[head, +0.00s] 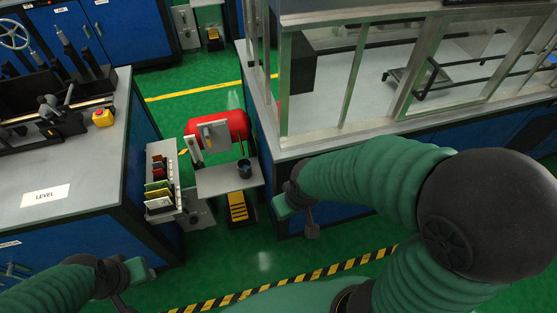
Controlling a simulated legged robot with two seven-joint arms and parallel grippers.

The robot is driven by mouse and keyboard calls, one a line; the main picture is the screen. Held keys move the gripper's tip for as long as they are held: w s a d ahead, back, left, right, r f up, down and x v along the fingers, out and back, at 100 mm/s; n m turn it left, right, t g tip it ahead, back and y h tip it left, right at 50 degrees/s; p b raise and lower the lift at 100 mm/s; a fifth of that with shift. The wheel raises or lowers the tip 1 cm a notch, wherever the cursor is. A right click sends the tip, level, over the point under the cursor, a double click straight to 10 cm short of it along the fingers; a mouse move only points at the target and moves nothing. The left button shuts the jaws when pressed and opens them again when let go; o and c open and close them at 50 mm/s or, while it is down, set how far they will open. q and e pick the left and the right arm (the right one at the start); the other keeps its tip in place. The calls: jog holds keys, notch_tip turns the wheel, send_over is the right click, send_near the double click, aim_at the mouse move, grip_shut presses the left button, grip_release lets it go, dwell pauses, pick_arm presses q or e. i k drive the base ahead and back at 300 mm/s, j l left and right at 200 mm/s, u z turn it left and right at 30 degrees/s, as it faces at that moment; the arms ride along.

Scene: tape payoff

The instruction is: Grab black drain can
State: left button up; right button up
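A small dark can (245,169), which looks like the black drain can, stands upright on a grey shelf (215,184) in the middle of the head view. My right gripper (312,230) is to the right of and below the can in the picture, apart from it. My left gripper (124,303) is low at the left, well away from the can. Both grippers are small and dark here, and their finger openings cannot be made out. I see nothing held in either one.
A red tank (226,124) lies behind the shelf. A rack of coloured cards (158,185) stands left of it, and a yellow step (237,207) below. The LEVEL bench (85,180) and a glass-fronted bench (282,148) flank it. Green floor (262,262) is clear in front.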

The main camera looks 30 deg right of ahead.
aim_at(244, 165)
jog(key=z, duration=0.5)
jog(key=i+l+u, duration=0.1)
jog(key=i+u, duration=0.2)
jog(key=u, duration=0.2)
jog(key=i+l+u, duration=0.2)
jog(key=u, duration=0.3)
jog(key=i+l+u, duration=0.45)
jog(key=k+j, duration=0.1)
